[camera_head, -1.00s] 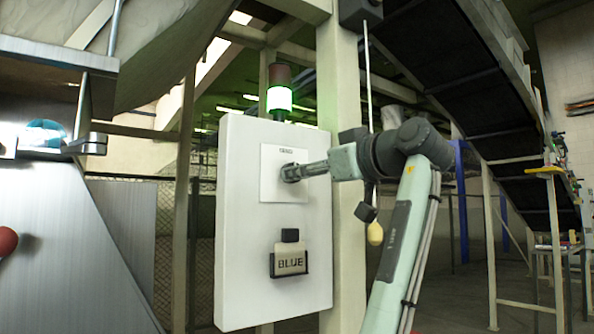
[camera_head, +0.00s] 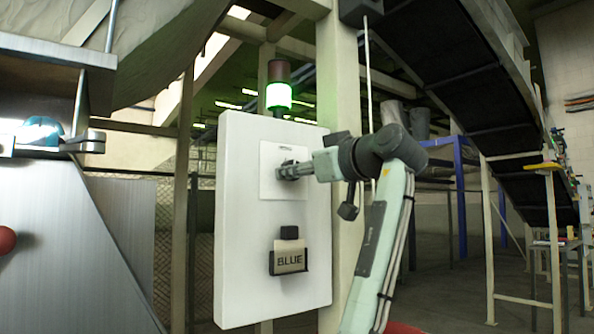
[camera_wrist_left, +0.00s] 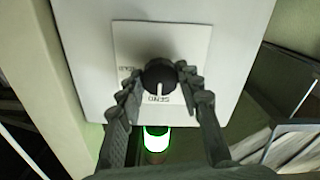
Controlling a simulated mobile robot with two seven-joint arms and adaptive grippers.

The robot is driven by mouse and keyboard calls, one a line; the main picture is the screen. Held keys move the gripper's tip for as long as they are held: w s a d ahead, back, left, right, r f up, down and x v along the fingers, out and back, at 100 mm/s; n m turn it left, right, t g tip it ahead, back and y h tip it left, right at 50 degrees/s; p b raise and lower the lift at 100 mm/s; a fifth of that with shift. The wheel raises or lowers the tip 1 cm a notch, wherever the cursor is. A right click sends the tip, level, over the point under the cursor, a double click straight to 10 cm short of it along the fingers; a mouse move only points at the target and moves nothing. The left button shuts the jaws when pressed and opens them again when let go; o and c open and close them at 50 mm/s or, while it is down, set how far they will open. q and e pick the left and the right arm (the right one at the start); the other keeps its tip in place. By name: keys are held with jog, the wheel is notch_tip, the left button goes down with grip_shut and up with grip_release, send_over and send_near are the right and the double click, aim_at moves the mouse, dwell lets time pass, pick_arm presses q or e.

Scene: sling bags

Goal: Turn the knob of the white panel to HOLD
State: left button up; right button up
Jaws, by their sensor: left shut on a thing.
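The white panel (camera_head: 235,250) stands upright against a pale post. A thin square plate (camera_head: 270,185) sits on its upper part. In the left wrist view, the round black knob (camera_wrist_left: 160,76) has a white pointer line aimed at the label on the lamp side of the plate (camera_wrist_left: 190,40). The labels show upside down there and are hard to read. My left gripper (camera_head: 285,172) comes from the right and is shut on the knob. Its fingers (camera_wrist_left: 160,84) lie on both sides of the knob. The knob is mostly hidden in the head view. My right gripper is not in view.
A lit green-white lamp (camera_head: 279,97) stands above the panel. A card marked BLUE (camera_head: 289,260) sits in a black holder low on the panel. A metal machine (camera_head: 75,240) is at the left. A dark sloping conveyor (camera_head: 470,90) rises behind my arm at the right.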

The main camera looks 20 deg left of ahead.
pick_arm(q)
jog(key=shift+m, duration=0.4)
jog(key=m, duration=1.6)
jog(key=shift+r+m, duration=0.1)
jog(key=shift+m, duration=0.6)
jog(key=o, duration=1.2)
jog(key=shift+c, duration=0.2)
jog(key=v, duration=1.2)
